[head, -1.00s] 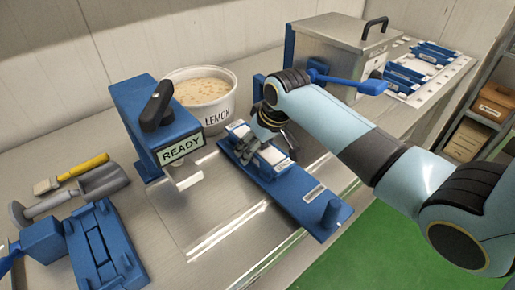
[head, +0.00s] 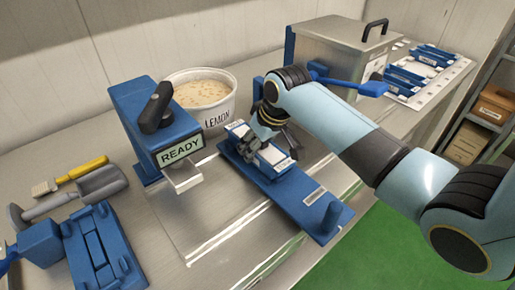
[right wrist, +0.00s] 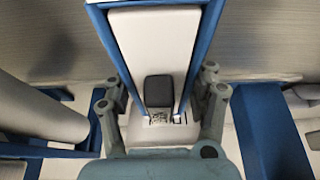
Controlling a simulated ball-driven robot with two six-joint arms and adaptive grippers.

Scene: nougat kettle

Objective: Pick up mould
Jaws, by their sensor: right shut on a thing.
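The mould (head: 276,156) is a narrow blue frame with a white top and a small label at its near end. It sits at the far half of a long blue base plate (head: 300,204) in the head view. My right gripper (head: 268,140) comes from above and is shut on the mould across its width. In the right wrist view the mould (right wrist: 152,45) lies lengthwise between the fingers of my right gripper (right wrist: 160,95), with a dark block over its near end. Whether the mould is clear of the base plate I cannot tell.
A press marked READY (head: 165,135) stands left of the base plate. Tools and a blue fixture (head: 98,250) lie at left. An upright peg (head: 329,216) stands on the plate.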

